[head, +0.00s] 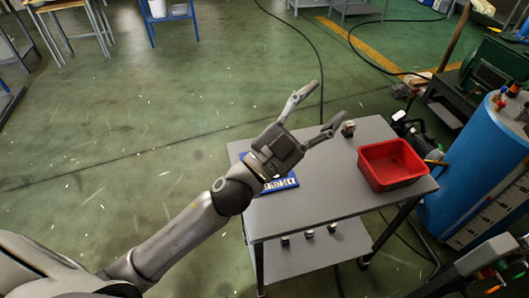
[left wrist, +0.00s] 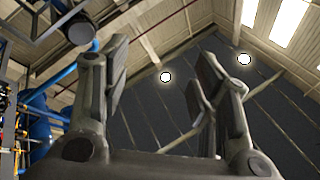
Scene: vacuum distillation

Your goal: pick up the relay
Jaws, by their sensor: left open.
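A small dark and light block, which looks like the relay (head: 348,128), stands on the grey cart's top near its back edge, left of the red bin. My left gripper (head: 328,102) reaches over the cart from the left, its two fingers spread and nothing between them. Its lower fingertip appears just left of the block in the head view; I cannot tell the height gap. In the left wrist view the open fingers (left wrist: 172,75) show against the ceiling, and the relay is not seen there.
The red bin (head: 392,164) stands on the right of the cart top (head: 310,196). A blue labelled item (head: 281,184) lies partly under my left gripper. Three small blocks (head: 309,234) sit on the lower shelf. A blue tank (head: 475,190) stands right of the cart.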

